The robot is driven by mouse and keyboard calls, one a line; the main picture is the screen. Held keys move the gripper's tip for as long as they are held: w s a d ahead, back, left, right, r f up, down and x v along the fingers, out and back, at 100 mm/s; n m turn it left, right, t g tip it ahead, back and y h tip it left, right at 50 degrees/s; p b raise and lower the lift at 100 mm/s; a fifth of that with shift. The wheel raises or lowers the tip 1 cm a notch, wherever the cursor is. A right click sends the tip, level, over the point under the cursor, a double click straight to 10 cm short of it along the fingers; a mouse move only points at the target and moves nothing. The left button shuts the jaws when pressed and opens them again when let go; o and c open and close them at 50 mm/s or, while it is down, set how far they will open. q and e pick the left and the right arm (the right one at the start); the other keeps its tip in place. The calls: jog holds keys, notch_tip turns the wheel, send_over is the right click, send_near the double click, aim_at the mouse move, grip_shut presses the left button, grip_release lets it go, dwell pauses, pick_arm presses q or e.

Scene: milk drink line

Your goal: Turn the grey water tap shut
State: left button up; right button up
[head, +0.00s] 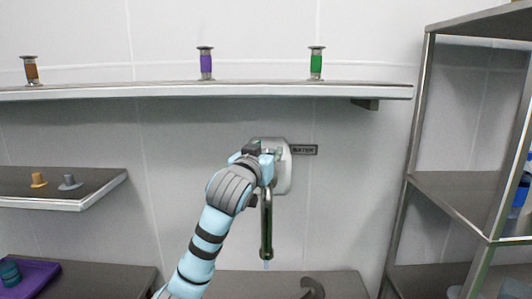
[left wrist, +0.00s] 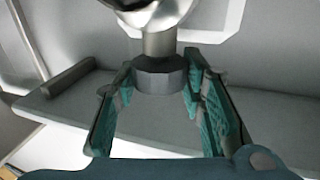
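The grey water tap sits on a pale plate (head: 284,178) on the wall, beside a dark label. Its dark, shiny spout (head: 266,225) points down, with a thin bluish trickle (head: 266,264) below its mouth. My left gripper (head: 266,162) is at the tap's upper body and hides part of it. In the left wrist view, the teal fingers (left wrist: 160,92) stand on both sides of the tap's dark faceted knob (left wrist: 160,76) and appear to touch it. A shiny metal stem (left wrist: 159,44) rises from the knob. My right gripper is not in view.
A long shelf (head: 200,91) above holds brown, purple and green spools. A lower left shelf (head: 60,204) holds two small knobs. A purple tray (head: 38,278) lies bottom left. A dark curved object (head: 313,287) is below the tap. A metal rack (head: 408,190) stands right.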

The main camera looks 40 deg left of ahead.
pick_arm(q)
jog(key=c, duration=0.4)
jog(key=shift+c, duration=0.2)
jog(key=shift+a+m+t+h, duration=0.1)
jog(key=shift+m+t+h, duration=0.25)
jog(key=shift+h, duration=0.25)
jog(key=m+h+b, duration=0.1)
jog(key=m+h, duration=0.1)
jog(key=shift+a+t+h, duration=0.1)
jog(key=shift+t+h, duration=0.15)
jog(key=shift+h, duration=0.15)
jog(key=m+h, duration=0.2)
jog(key=h, duration=0.2)
jog(key=m+h+p, duration=0.1)
jog(key=m+h, duration=0.2)
jog(key=h, duration=0.1)
jog(key=shift+w+r, duration=0.1)
jog(key=m+g+h, duration=0.2)
jog(key=h, duration=0.1)
jog(key=m+g+h, duration=0.2)
jog(key=m+h, duration=0.1)
jog(key=shift+h, duration=0.4)
jog(key=shift+m+g+h, duration=0.25)
jog(key=shift+g+h, duration=0.05)
jog(key=shift+g, duration=0.1)
jog(key=shift+f, duration=0.3)
